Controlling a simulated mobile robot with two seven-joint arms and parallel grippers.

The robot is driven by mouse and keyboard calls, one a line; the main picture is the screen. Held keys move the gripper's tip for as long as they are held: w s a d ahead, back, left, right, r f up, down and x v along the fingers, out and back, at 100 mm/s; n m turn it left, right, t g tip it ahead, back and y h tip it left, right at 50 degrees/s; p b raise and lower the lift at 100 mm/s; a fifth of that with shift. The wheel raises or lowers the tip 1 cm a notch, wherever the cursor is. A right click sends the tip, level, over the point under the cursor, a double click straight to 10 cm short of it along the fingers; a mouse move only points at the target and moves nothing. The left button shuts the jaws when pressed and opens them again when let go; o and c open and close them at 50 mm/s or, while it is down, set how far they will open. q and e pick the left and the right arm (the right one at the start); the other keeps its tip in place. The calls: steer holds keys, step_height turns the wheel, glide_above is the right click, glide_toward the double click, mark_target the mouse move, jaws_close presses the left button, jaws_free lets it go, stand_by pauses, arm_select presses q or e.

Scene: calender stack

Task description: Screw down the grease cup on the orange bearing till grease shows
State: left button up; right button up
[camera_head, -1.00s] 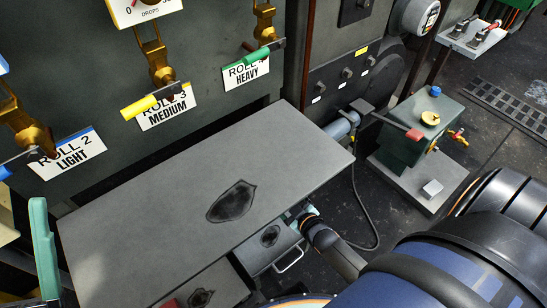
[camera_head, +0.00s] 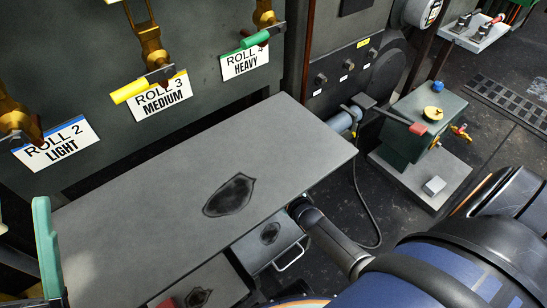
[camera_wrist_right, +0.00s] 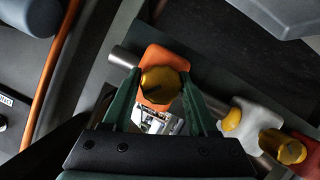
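In the right wrist view the orange bearing (camera_wrist_right: 157,58) sits on a grey shaft and carries a faceted brass grease cup (camera_wrist_right: 163,84). The green fingers of my right gripper (camera_wrist_right: 161,76) stand on either side of this cup. I cannot tell whether they press on it or leave a small gap. In the head view the right gripper and the bearing are hidden below the grey table. My left gripper (camera_head: 25,225) is at the left edge, partly cut off, its green fingers apart with nothing seen between them.
The grey table (camera_head: 270,150) overhangs my right forearm. Labelled roll valves (camera_head: 155,60) are behind. A green box (camera_head: 410,130) stands right.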

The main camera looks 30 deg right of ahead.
jaws_close()
stand_by(0.4)
steer(key=shift+r+m+y+p, duration=0.1)
steer(key=shift+m+y+p, duration=0.3)
steer(key=shift+p, duration=0.15)
steer(key=shift+d+m+y, duration=0.1)
steer(key=shift+m+y, duration=0.3)
steer(key=shift+m, duration=0.1)
steer(key=shift+m+y, duration=0.4)
steer(key=shift+m, duration=0.4)
steer(key=shift+m+y, duration=0.6)
steer(key=shift+m, duration=0.3)
